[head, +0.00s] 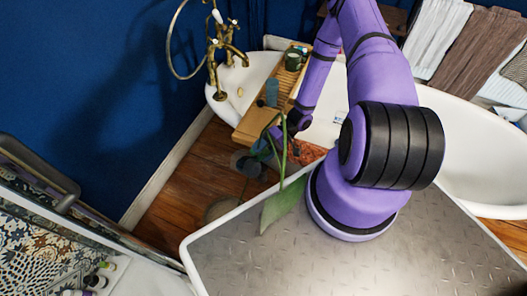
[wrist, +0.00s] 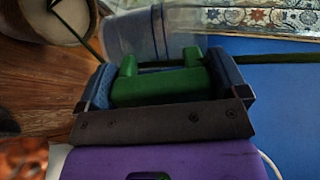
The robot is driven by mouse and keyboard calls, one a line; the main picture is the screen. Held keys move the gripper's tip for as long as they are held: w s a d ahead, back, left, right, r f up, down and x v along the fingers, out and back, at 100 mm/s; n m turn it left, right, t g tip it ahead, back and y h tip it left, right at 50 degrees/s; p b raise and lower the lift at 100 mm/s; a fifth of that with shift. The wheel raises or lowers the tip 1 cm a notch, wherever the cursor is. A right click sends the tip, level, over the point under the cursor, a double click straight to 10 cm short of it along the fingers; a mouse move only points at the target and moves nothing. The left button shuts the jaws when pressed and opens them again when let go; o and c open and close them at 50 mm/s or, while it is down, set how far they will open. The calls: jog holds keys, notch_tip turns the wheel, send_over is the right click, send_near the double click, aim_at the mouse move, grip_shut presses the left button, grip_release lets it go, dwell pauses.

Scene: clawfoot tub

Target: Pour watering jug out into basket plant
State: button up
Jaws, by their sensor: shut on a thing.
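The watering jug has a green handle (wrist: 160,85) and a clear bluish body (wrist: 150,35) beyond it in the wrist view. My gripper (wrist: 160,88) has one blue-padded finger on each side of the handle and is shut on it. In the head view my gripper (head: 268,146) hangs low beyond my base, and the jug is mostly hidden there. The basket plant has long green leaves (head: 284,205) in the head view. Its round basket (head: 222,207) stands on the floor, partly hidden, and shows at the wrist view's top left (wrist: 62,18). The jug's tilt is unclear.
A white clawfoot tub (head: 465,150) stands behind my arm, with a wooden tray (head: 258,122) across it and brass taps (head: 222,55) at its left end. A blue wall (head: 90,80) closes the left side. Some wooden floor (head: 180,185) is clear.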

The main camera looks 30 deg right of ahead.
aim_at(267, 156)
jog(key=shift+s+f, duration=0.25)
jog(key=shift+f, duration=0.15)
jog(key=shift+a+f+h, duration=0.1)
jog(key=shift+a+h, duration=0.1)
jog(key=shift+h, duration=1.2)
jog(key=shift+f, duration=0.15)
jog(key=shift+d+f, duration=0.1)
jog(key=shift+f, duration=1.9)
jog(key=shift+a+h, duration=0.25)
jog(key=shift+h, duration=0.4)
jog(key=shift+a+h, duration=0.25)
jog(key=shift+h, duration=0.4)
